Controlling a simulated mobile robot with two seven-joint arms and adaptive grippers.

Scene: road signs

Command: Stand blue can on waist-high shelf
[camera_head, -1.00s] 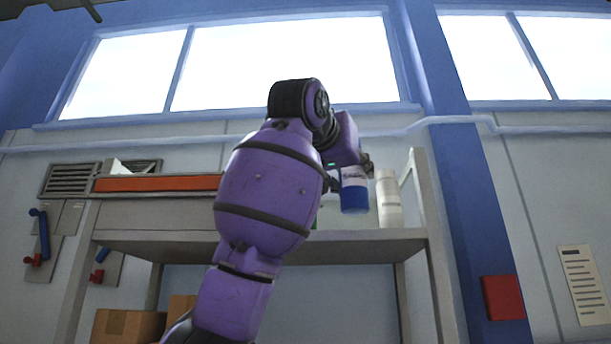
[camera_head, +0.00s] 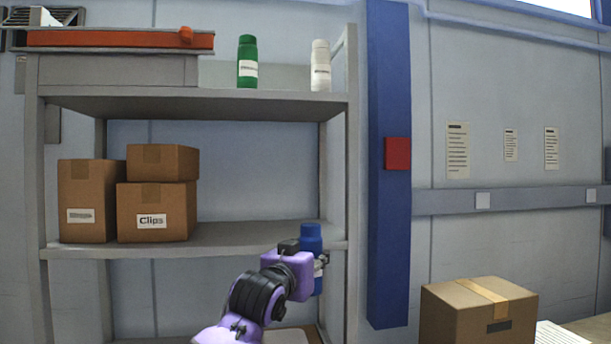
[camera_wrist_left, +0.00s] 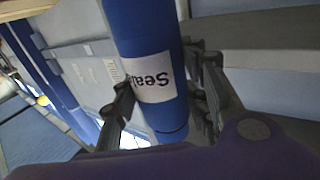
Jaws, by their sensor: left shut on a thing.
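The blue can (camera_head: 311,238) has a white label and is held upright by my left gripper (camera_head: 318,265), at the right end of the waist-high shelf (camera_head: 225,240). In the left wrist view the blue can (camera_wrist_left: 148,60) sits between the two fingers of the left gripper (camera_wrist_left: 160,95), which is shut on it. In the head view the can's lower part hangs below the level of the shelf's front edge, so it appears in front of the shelf. My right gripper is not in view.
Cardboard boxes (camera_head: 155,208) fill the shelf's left part; its middle is clear. A shelf post (camera_head: 352,190) stands just right of the can. A green bottle (camera_head: 247,62) and white bottle (camera_head: 320,66) stand on the top shelf. A carton (camera_head: 478,312) is at lower right.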

